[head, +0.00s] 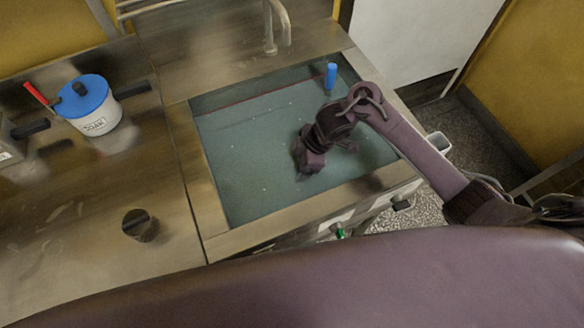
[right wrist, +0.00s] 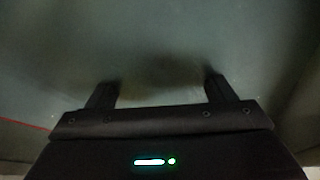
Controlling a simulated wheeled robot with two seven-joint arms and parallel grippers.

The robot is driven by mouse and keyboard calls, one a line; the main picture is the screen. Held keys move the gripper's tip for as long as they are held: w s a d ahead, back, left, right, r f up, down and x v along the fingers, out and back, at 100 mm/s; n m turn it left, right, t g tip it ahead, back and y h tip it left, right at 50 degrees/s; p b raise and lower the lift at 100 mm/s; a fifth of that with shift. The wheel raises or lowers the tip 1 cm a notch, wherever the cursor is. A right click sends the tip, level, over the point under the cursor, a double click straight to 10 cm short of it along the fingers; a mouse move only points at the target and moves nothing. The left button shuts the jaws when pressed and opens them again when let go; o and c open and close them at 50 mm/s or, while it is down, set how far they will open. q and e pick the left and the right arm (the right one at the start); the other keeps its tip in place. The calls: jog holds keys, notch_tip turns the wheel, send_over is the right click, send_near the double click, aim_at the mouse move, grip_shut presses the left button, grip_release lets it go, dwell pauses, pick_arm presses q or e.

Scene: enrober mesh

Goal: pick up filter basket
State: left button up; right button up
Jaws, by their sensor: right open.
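I cannot make out a filter basket for certain in either view. My right gripper (head: 308,172) is low over the middle of a sunken basin filled with murky grey-green liquid (head: 245,145). In the right wrist view its two fingers (right wrist: 160,88) are apart, with nothing clearly between them. A dim brownish patch (right wrist: 165,68) shows just beyond the fingertips; I cannot tell whether it is an object or a shadow. A blue upright cylinder (head: 331,76) stands at the basin's back right. My left gripper is out of view.
A white pot marked "SOAK" with a blue lid (head: 87,93) stands on the metal counter (head: 70,235) to the left. A small dark round thing (head: 140,225) lies nearer. A tap (head: 270,30) rises behind the basin. The front left counter is mostly clear.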

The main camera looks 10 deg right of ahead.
aim_at(295, 164)
jog(key=x, duration=0.3)
jog(key=shift+w+f, duration=0.1)
jog(key=shift+w, duration=0.2)
jog(key=shift+a+f, duration=0.2)
jog(key=shift+f, duration=0.35)
jog(key=c, duration=1)
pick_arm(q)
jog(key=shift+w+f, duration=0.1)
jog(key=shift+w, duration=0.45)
pick_arm(e)
jog(key=shift+c, duration=0.5)
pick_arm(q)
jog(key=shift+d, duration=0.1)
pick_arm(e)
jog(key=shift+w+r, duration=0.1)
